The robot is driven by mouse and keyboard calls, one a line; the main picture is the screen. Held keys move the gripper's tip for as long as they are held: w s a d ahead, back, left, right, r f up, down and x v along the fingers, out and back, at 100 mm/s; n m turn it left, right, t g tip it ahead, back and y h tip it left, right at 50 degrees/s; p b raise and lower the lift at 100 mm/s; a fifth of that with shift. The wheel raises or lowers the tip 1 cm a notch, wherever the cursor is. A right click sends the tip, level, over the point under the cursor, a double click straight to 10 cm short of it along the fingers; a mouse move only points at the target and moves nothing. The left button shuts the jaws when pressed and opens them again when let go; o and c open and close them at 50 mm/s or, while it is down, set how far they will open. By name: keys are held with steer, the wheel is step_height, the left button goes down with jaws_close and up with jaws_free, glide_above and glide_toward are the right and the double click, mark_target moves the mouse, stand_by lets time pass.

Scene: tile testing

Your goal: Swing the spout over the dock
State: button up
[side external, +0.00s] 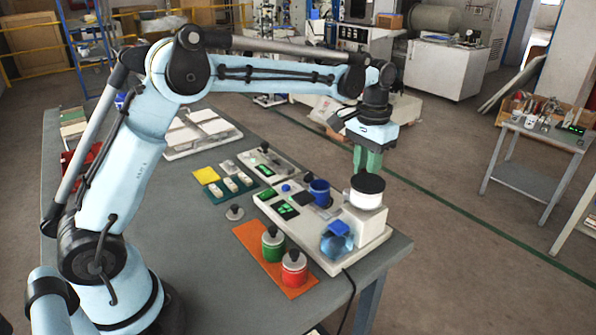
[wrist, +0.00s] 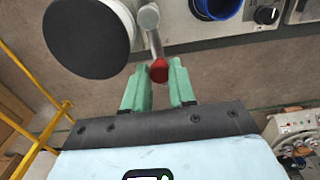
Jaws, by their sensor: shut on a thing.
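The spout (wrist: 151,30) is a grey metal tube with a red end (wrist: 158,71), beside a white round tank with a black top (wrist: 87,36). My gripper (wrist: 159,66) has green fingers, one on each side of the red end, and is shut on the spout. In the side view my gripper (side external: 368,171) reaches down behind the black-topped tank (side external: 367,185), which hides the spout and the fingertips. A blue cup (side external: 319,192) stands on the white machine; it also shows at the top of the wrist view (wrist: 216,6). I cannot tell which part is the dock.
The white machine base (side external: 330,262) stands near the table's right edge. A blue rounded vessel (side external: 336,245) is at its front. Green (side external: 272,246) and red (side external: 294,268) canisters stand on an orange mat (side external: 250,238).

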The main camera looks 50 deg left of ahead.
steer(key=shift+s+a, duration=0.1)
steer(key=shift+a, duration=0.6)
steer(key=shift+s+a, duration=0.25)
steer(key=shift+a, duration=0.25)
steer(key=shift+s+a, duration=0.45)
steer(key=shift+a, duration=0.1)
